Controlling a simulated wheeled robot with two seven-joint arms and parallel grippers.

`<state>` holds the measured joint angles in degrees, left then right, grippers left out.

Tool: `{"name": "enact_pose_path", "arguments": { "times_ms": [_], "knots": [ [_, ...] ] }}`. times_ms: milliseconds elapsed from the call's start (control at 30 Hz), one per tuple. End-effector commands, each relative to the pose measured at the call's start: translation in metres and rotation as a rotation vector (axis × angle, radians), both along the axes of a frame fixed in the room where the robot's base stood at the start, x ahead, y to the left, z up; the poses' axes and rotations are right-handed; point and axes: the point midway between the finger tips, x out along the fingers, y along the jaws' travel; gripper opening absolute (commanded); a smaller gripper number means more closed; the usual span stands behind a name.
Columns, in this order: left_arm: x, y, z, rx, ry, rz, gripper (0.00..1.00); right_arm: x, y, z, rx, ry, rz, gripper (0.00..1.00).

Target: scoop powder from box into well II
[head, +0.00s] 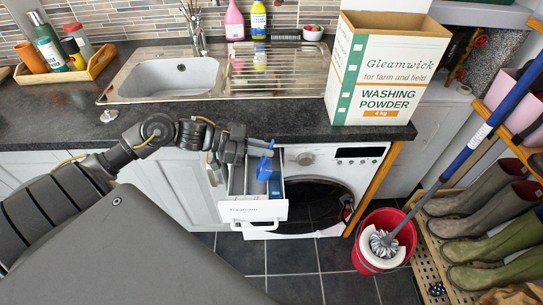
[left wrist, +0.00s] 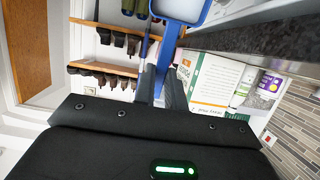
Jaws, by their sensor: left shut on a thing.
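My left gripper (head: 262,149) is shut on the handle of a blue scoop (head: 264,169). The scoop's head is over the open white drawer (head: 253,211) of the washing machine, near the drawer's right side. In the left wrist view the scoop (left wrist: 182,10) shows at the top edge as a blue rim around a pale inside; I cannot tell whether that is powder. The wells' markings are too small to read, and the arm and scoop hide part of them. The washing powder box (head: 376,80) stands upright on the counter, right of the gripper. My right gripper is not in view.
The dark counter (head: 290,118) overhangs just behind the drawer. A red bucket (head: 366,262) with a brush stands on the floor at right, beside a boot rack (head: 428,235). A sink (head: 170,76) and wooden tray (head: 98,63) are at the back left.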

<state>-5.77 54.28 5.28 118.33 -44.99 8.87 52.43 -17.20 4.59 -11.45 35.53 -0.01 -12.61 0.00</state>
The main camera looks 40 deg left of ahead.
Motion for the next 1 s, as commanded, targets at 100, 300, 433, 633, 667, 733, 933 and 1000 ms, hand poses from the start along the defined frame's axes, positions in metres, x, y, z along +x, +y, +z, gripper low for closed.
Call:
{"name": "enact_pose_path", "arguments": {
  "times_ms": [100, 300, 433, 633, 667, 733, 933, 1000],
  "knots": [
    [-0.008, 0.010, -0.008, -0.078, -0.052, 0.004, 0.00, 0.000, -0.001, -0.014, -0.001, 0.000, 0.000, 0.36],
    [-0.019, 0.025, -0.008, -0.207, -0.151, 0.004, 0.00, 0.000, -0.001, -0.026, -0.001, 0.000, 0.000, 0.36],
    [-0.026, 0.035, -0.008, -0.288, -0.214, 0.005, 0.00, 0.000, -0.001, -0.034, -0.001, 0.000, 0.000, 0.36],
    [-0.035, 0.047, -0.007, -0.387, -0.293, 0.003, 0.00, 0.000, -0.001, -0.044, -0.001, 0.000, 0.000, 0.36],
    [-0.036, 0.048, -0.007, -0.399, -0.302, 0.003, 0.00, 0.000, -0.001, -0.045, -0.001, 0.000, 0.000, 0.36],
    [-0.038, 0.050, -0.007, -0.422, -0.319, 0.003, 0.00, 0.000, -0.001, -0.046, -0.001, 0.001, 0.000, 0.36],
    [-0.041, 0.054, -0.005, -0.455, -0.347, 0.001, 0.00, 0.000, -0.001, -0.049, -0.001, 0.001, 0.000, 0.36],
    [-0.041, 0.055, -0.005, -0.458, -0.349, 0.001, 0.00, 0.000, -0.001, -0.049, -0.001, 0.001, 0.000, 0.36]
  ]
}}
